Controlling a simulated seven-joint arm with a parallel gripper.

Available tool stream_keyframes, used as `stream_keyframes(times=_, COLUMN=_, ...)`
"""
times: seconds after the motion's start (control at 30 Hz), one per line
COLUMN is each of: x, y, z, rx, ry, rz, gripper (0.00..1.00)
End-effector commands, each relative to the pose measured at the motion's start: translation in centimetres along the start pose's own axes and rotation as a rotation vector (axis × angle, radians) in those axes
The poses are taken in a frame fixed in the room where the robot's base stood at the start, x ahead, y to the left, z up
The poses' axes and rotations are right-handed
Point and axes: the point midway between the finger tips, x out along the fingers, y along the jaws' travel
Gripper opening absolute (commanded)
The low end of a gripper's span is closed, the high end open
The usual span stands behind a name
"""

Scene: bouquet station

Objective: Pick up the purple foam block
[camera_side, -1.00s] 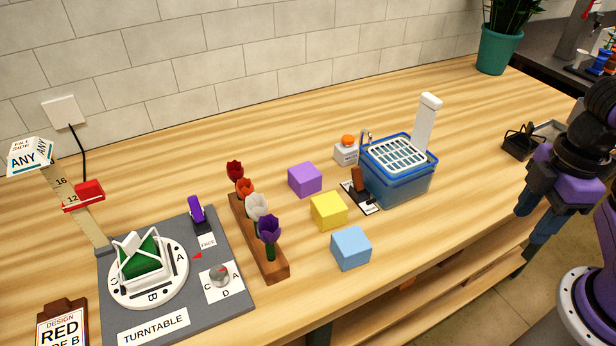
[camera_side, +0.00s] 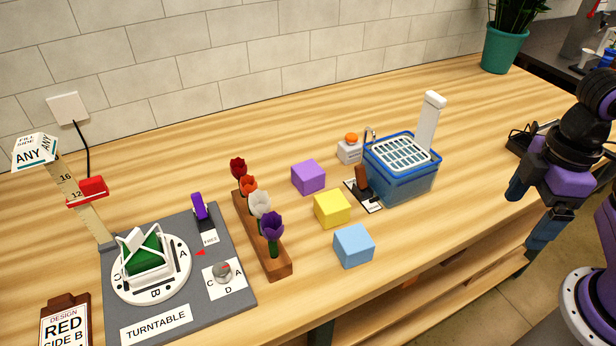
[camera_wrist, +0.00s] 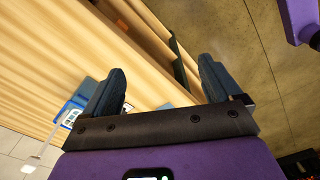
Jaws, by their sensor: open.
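The purple foam block (camera_side: 308,177) sits on the wooden counter in the side view, behind the yellow block (camera_side: 332,208) and right of the flower rack. A light blue block (camera_side: 353,246) sits nearest the counter's front edge. My gripper (camera_side: 530,207) is at the far right of the side view, beyond the counter's front edge and well apart from the blocks. In the wrist view my gripper (camera_wrist: 160,88) shows two dark fingers spread apart with nothing held between them. I cannot make out the purple block in the wrist view.
A blue basin (camera_side: 402,180) with a white post stands between the blocks and my arm. An orange-capped bottle (camera_side: 350,150) and a small dark switch (camera_side: 362,190) are beside it. The flower rack (camera_side: 262,238) and the turntable board (camera_side: 235,292) are left. The counter front is clear.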

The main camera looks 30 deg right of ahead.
Motion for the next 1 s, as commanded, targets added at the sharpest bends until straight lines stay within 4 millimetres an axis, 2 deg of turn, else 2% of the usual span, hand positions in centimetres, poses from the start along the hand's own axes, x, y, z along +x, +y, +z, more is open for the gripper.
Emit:
stream_keyframes(times=0.3, x=-2.4, y=3.2, z=-10.9, rx=0.534, ry=-0.005, rz=0.005, gripper=0.92)
stream_keyframes(times=0.6, x=-3.8, y=7.2, z=-20.9, rx=1.081, ry=-0.009, rz=0.012, gripper=0.92)
stream_keyframes(times=0.8, x=-4.0, y=10.1, z=-26.7, rx=1.445, ry=-0.012, rz=0.018, gripper=0.92)
stream_keyframes(times=1.0, x=-3.8, y=13.3, z=-31.6, rx=1.81, ry=-0.011, rz=0.024, gripper=0.92)
